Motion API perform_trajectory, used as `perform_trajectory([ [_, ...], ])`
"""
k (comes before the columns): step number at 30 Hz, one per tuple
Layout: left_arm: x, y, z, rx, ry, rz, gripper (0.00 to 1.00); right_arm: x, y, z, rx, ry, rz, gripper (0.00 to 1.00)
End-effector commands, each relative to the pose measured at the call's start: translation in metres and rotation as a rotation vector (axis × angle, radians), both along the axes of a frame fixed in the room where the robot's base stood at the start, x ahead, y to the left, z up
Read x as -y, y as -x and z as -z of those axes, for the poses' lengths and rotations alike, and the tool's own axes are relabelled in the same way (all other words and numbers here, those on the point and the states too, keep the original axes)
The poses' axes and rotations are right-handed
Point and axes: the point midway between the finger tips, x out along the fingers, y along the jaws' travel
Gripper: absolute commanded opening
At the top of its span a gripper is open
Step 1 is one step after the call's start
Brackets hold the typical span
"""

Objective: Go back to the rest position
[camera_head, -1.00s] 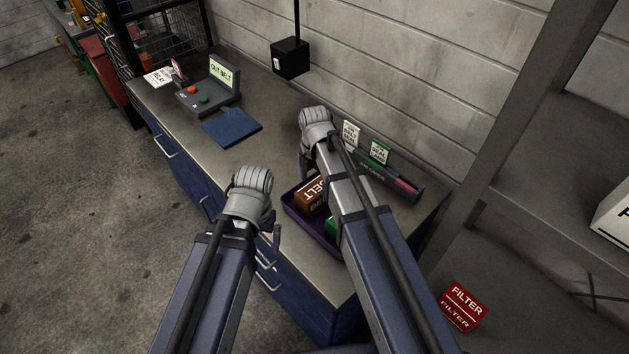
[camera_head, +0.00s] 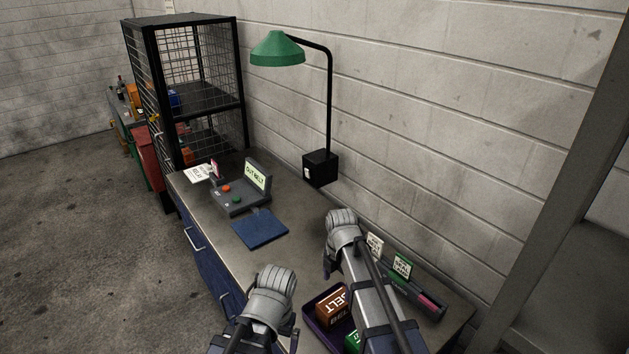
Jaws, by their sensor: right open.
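My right gripper (camera_head: 328,265) is over the workbench (camera_head: 215,240), beside the wall, and is open with nothing seen in it. My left gripper (camera_head: 294,335) is at the bench's front side, low in the view. Its fingers are mostly hidden by its wrist, so I cannot tell whether it is open or shut. A purple tray (camera_head: 314,328) sits on the bench between the two arms. It holds a brown belt box (camera_head: 331,308) and a green box (camera_head: 352,341), partly hidden by my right forearm.
A control box (camera_head: 238,200) with buttons and an "out belt" sign, and a blue mat (camera_head: 260,229), lie farther along the bench. A green lamp (camera_head: 277,48) stands near the wall. A wire cage (camera_head: 190,85) is at the back. Open floor (camera_head: 90,240) lies left.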

Motion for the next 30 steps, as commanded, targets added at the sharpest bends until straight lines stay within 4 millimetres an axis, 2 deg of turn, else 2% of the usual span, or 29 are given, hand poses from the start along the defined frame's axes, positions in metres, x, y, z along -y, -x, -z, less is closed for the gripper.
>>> perform_trajectory([
  [8,0.000,0.000,0.027,0.000,-0.001,0.003,1.00,0.000,0.000,0.027,0.000,0.000,0.000,1.00],
  [24,0.000,0.000,0.096,0.000,-0.001,0.001,1.00,0.000,0.000,0.096,0.000,0.000,0.000,1.00],
  [30,0.000,0.000,0.115,0.000,-0.001,0.001,1.00,0.000,0.000,0.115,0.000,0.000,0.000,1.00],
])
